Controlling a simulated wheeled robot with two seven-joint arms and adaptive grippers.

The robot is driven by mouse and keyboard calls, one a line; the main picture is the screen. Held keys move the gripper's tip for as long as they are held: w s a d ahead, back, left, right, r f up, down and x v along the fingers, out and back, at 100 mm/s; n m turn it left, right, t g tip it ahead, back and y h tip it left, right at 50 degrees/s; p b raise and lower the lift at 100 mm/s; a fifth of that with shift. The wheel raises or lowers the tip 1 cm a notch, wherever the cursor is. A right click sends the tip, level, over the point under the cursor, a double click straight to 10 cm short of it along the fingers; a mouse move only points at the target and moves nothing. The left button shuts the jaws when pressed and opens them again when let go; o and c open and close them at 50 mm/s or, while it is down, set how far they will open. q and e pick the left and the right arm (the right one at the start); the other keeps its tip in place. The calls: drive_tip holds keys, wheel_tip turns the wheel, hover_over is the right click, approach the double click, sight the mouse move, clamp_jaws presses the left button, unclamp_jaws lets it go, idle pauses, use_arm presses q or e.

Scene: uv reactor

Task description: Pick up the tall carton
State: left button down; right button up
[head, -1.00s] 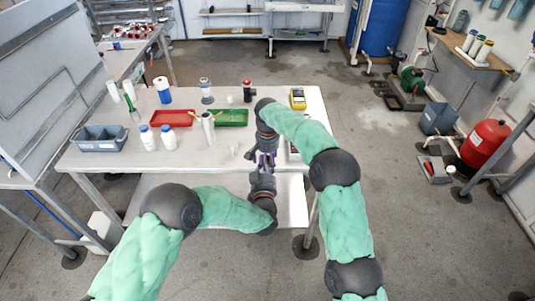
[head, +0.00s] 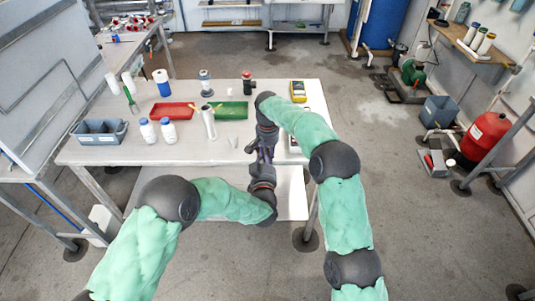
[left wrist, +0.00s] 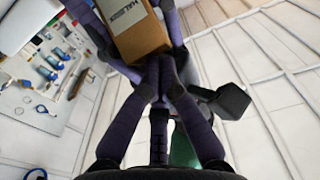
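The tall carton (left wrist: 138,30) is a brown box with a white printed label, seen close up at the top of the left wrist view. Purple fingers of my right gripper (left wrist: 135,45) lie along both sides of it. My left gripper (left wrist: 160,68) has its fingertips together just below the carton's near end; whether they touch it is unclear. In the head view my left gripper (head: 264,158) and right gripper meet over the table's front edge, and I cannot make out the carton there.
The white table (head: 100,155) holds a grey bin (head: 100,133), white bottles (head: 148,132), a red tray (head: 172,112), a green tray (head: 232,109) and a yellow meter (head: 298,90).

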use_arm(q)
drive_tip(key=shift+r, duration=0.45)
use_arm(e)
drive_tip(key=shift+f, duration=0.2)
drive_tip(key=shift+s, duration=0.1)
use_arm(q)
drive_tip(key=s+f, duration=0.1)
drive_tip(key=s, duration=0.7)
